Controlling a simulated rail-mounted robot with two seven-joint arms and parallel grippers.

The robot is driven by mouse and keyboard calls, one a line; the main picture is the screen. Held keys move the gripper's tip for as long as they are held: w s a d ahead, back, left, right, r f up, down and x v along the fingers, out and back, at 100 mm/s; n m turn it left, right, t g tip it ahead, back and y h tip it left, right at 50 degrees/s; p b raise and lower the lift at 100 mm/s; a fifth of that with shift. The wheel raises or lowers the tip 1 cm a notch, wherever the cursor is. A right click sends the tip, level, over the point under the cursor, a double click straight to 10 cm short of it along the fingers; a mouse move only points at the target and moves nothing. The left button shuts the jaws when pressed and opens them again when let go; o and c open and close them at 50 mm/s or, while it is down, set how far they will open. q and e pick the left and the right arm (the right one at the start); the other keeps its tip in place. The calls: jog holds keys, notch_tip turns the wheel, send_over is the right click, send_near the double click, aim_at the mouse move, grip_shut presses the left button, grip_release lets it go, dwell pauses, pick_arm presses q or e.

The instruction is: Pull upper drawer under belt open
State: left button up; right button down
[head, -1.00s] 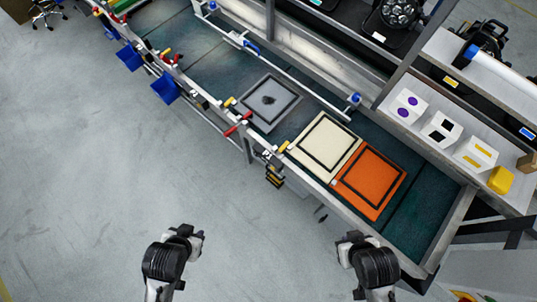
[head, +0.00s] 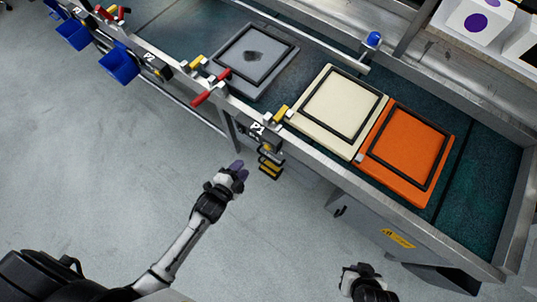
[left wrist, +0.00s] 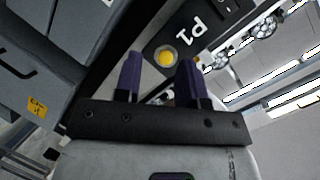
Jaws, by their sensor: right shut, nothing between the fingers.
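A grey drawer cabinet (head: 372,228) sits under the belt, with a yellow warning label and a small dark handle (head: 340,211) on its visible side. It appears closed, but I see it from above and cannot tell the upper drawer apart. In the left wrist view, grey cabinet panels (left wrist: 38,80) with a yellow label lie at the left. My left gripper (head: 239,169) is left of the cabinet, near the P1 post, touching nothing visible. Its purple fingers (left wrist: 160,82) stand apart with nothing held. My right gripper (head: 361,271) is shut and empty, in front of the cabinet.
The belt (head: 483,165) carries a grey, a cream (head: 317,128) and an orange tray (head: 421,187). Red and yellow levers and a P1 control block (head: 257,129) line its front edge. Blue bins (head: 120,66) hang at upper left. The floor (head: 110,150) in front is clear.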

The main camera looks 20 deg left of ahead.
aim_at(268, 158)
pick_arm(q)
notch_tip(268, 158, down, 22)
jog(key=d+r+m+t+h+b, duration=0.1)
jog(key=m+t+h+b, duration=0.35)
jog(key=b, duration=1.35)
jog(key=shift+w+d+r+m+t+y+b, duration=0.15)
jog(key=shift+w+d+r+m+y+b, duration=0.4)
jog(key=shift+w, duration=1.75)
jog(key=shift+w+d+r+m+t+b, duration=0.15)
jog(key=shift+w+d+m+b, duration=0.65)
jog(key=shift+w, duration=1.5)
jog(key=shift+w+d+r+t+y+b, duration=0.15)
jog(key=shift+w+d+r+y+b, duration=0.2)
jog(key=shift+w+b, duration=1.35)
jog(key=shift+w+p, duration=0.55)
jog(key=shift+p, duration=0.1)
jog(key=shift+c, duration=0.3)
jog(key=c, duration=0.6)
grip_shut()
